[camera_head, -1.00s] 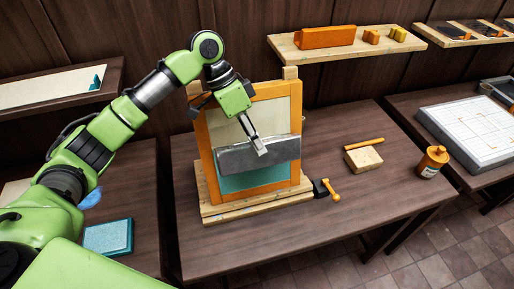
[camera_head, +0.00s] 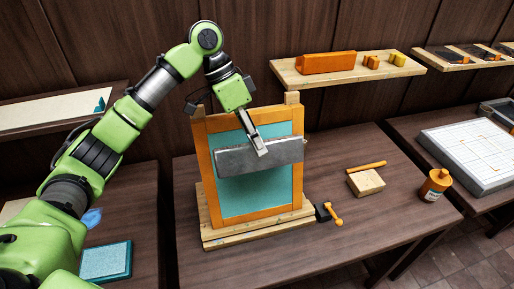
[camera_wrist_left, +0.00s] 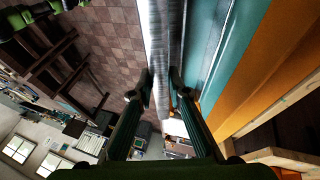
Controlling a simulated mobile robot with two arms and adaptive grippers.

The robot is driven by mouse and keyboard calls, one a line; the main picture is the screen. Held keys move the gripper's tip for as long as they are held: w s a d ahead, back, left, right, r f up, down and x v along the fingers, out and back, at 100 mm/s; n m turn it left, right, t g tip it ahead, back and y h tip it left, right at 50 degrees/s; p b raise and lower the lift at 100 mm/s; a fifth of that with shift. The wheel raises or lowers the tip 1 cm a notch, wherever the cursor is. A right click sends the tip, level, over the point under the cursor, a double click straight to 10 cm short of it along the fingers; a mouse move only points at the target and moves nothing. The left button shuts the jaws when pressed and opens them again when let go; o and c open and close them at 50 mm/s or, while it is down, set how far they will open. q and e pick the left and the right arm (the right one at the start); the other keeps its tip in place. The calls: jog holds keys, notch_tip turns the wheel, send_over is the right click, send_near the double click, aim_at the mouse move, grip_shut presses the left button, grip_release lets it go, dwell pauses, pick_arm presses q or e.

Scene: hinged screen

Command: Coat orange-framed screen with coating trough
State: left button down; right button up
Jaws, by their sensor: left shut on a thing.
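The orange-framed screen (camera_head: 205,170) stands upright in a wooden stand (camera_head: 255,230) on the dark table. Its mesh (camera_head: 260,200) is teal both above and below the trough. The grey metal coating trough (camera_head: 230,162) lies across the front of the mesh, around mid-height, slightly tilted. My left gripper (camera_head: 262,150) is shut on the trough at its middle, from above. In the left wrist view, the fingers (camera_wrist_left: 165,98) hold the trough (camera_wrist_left: 160,40), with the teal mesh (camera_wrist_left: 236,55) and orange frame (camera_wrist_left: 270,70) beside it. Any contact edge between trough and mesh is hidden. My right gripper is not in view.
A black clamp with an orange handle (camera_head: 333,215) sits at the stand's right. A wooden block (camera_head: 370,184) with an orange bar and an orange bottle (camera_head: 434,186) stand farther right. A shelf (camera_head: 345,76) runs behind. The table front is clear.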

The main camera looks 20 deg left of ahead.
pick_arm(q)
jog(key=shift+r, duration=0.15)
jog(key=s+d, duration=0.1)
jog(key=s+d+r, duration=0.1)
jog(key=s, duration=0.1)
dwell(0.6)
jog(key=shift+f, duration=0.1)
jog(key=s+d+f+b, duration=0.1)
jog(key=s+f+b, duration=0.1)
jog(key=f, duration=0.8)
jog(key=s+d+f+b, duration=0.2)
jog(key=f+b, duration=0.3)
jog(key=f, duration=0.5)
jog(key=shift+s+d+f+t+y, duration=0.2)
jog(key=shift+s+t+y, duration=0.1)
jog(key=shift+s, duration=0.2)
